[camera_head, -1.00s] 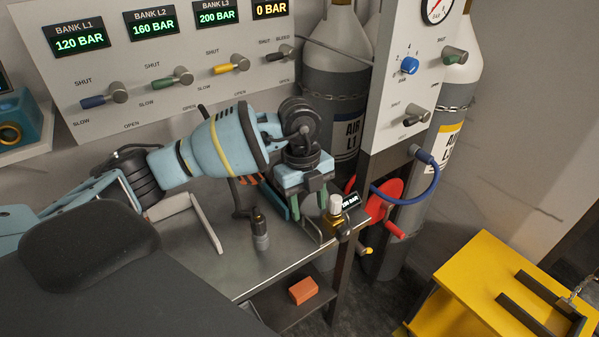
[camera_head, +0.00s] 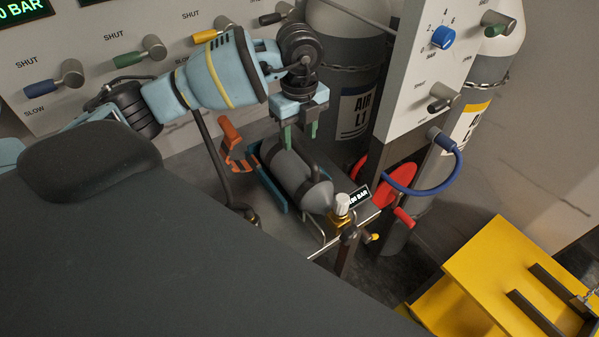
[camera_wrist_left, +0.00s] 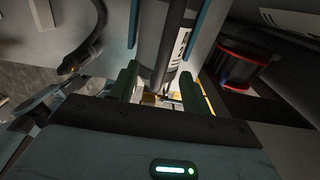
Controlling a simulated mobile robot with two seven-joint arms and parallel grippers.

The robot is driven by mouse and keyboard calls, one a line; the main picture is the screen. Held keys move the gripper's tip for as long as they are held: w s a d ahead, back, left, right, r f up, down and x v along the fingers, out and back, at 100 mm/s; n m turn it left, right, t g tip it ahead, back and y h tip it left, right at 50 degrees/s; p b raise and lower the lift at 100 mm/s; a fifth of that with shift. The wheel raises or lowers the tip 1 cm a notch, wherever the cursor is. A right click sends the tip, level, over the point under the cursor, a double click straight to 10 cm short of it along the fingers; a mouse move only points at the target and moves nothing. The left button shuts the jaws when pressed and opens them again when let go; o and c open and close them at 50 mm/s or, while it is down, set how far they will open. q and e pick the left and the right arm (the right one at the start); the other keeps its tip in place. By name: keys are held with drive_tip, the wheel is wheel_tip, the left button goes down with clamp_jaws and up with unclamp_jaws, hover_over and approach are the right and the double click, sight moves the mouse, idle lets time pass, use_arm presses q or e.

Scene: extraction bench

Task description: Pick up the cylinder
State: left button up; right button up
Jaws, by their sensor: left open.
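A small grey cylinder (camera_head: 292,178) with a rounded shoulder lies tilted in a blue-sided cradle (camera_head: 268,186) on the bench. A dark bar runs along its top. A brass valve with a white knob (camera_head: 342,205) is at its near end. My left gripper (camera_head: 300,136) points down above the far part of the cylinder, with its green fingers open. In the left wrist view, the fingers (camera_wrist_left: 160,88) stand apart, with a dark bar and the grey cylinder body (camera_wrist_left: 150,42) beyond them. I cannot tell whether they touch it. My right gripper is not in view.
A panel with levers (camera_head: 154,47) stands behind the bench. Large air cylinders (camera_head: 345,70) stand at the back. A red wheel (camera_head: 386,181) and blue hose (camera_head: 430,188) are right of the cradle. A yellow cart (camera_head: 497,262) stands at the lower right.

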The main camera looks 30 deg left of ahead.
sight(299, 147)
use_arm(q)
drive_tip(key=shift+f, duration=0.9)
drive_tip(key=shift+w+a+f, duration=0.1)
drive_tip(key=shift+w+f, duration=0.05)
drive_tip(key=shift+f, duration=1.35)
drive_tip(key=shift+w+a+f, duration=0.1)
drive_tip(key=shift+w+f, duration=0.05)
drive_tip(key=shift+f, duration=1.3)
clamp_jaws()
drive_tip(key=shift+s+f, duration=0.15)
drive_tip(key=shift+f, duration=0.05)
drive_tip(key=shift+r, duration=0.2)
